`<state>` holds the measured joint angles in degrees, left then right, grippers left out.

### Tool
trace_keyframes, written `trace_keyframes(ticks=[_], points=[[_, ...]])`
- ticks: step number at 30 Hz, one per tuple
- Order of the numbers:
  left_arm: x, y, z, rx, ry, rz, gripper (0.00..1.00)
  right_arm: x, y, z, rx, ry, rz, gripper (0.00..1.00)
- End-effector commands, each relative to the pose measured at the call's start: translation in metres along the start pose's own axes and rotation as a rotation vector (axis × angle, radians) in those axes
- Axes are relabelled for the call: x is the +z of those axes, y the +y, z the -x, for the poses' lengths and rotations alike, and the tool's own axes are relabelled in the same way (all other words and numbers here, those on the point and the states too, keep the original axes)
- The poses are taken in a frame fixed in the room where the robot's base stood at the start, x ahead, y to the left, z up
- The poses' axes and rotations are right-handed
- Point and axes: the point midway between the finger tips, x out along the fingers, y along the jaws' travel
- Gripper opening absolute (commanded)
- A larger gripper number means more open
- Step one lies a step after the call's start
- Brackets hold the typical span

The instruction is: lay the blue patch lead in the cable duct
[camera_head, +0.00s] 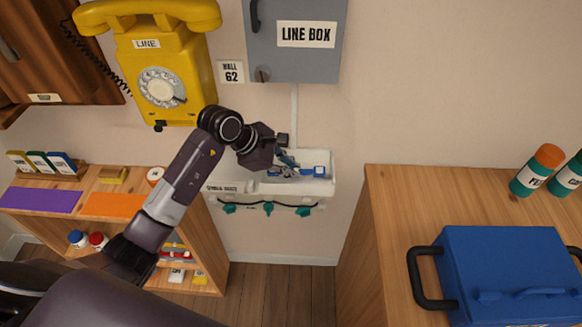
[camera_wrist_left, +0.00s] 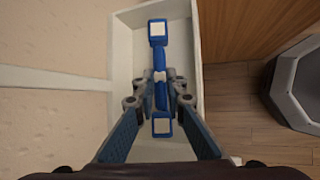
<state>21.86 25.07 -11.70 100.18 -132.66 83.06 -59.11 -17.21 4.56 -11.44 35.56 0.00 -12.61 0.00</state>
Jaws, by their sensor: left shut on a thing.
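The blue patch lead (camera_head: 319,171) is a short blue piece with white-faced blocks at both ends and a white band in the middle. It also shows in the left wrist view (camera_wrist_left: 159,60). My left gripper (camera_head: 285,167) is shut on its middle, with one finger on each side, as the left wrist view (camera_wrist_left: 161,88) shows. The white cable duct (camera_head: 300,187) is an open tray on the wall. The lead lies lengthwise within the duct's outline (camera_wrist_left: 187,48); I cannot tell whether it touches the floor. My right gripper is out of view.
A yellow dial phone (camera_head: 190,75) and a grey line box (camera_head: 290,55) hang above. A dark cable with teal clips (camera_head: 268,208) runs below the duct. A wooden shelf (camera_head: 100,183) stands left; a blue case (camera_head: 510,270) sits on a counter right.

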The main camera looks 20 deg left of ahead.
Motion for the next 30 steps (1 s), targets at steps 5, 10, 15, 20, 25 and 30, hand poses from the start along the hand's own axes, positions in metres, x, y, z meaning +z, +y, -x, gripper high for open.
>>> trace_keyframes(ticks=[5,10,15,20,25,30], points=[[-0.002,-0.001,-0.003,0.001,0.000,0.000,0.00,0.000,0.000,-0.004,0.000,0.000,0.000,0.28],[-0.004,-0.002,-0.006,0.001,0.000,0.000,0.00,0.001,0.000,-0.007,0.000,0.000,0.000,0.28],[-0.005,-0.003,-0.009,0.001,0.000,0.000,0.00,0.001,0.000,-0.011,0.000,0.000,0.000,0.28],[-0.007,-0.004,-0.011,0.000,0.000,-0.001,0.00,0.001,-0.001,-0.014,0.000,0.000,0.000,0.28],[-0.008,-0.005,-0.013,0.001,0.000,-0.001,0.14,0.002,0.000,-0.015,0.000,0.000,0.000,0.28],[-0.008,-0.005,-0.013,0.000,0.000,0.000,0.31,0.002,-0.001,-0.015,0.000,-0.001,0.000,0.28]])
